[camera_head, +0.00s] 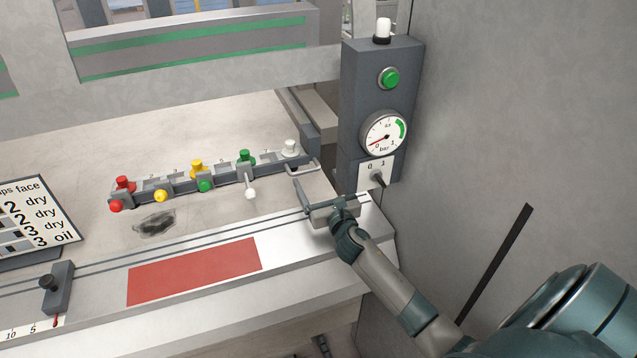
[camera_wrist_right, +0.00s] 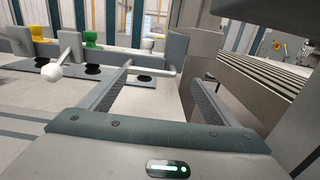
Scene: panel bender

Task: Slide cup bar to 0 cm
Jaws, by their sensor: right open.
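The cup bar (camera_head: 222,182) is a grey rail on the pale table, with red, yellow, green and white knobs along it. It also shows in the wrist view (camera_wrist_right: 35,52). A light loop handle (camera_head: 303,168) is at its right end. In the wrist view, a pale rod (camera_wrist_right: 152,72) at that end lies by the left finger's tip. My right gripper (camera_head: 327,186) is open, just in front of the bar's right end, with nothing seen held between its fingers. It also shows in the wrist view (camera_wrist_right: 162,80). I cannot tell whether a finger touches the handle. My left gripper is not in view.
A dark control box (camera_head: 378,120) with gauge, green button and 0/1 switch stands right of the bar. A red mat (camera_head: 194,270) lies in front. A grey stop block (camera_head: 59,288) sits by a scale (camera_head: 28,329) at lower left. A sign (camera_head: 38,222) stands left.

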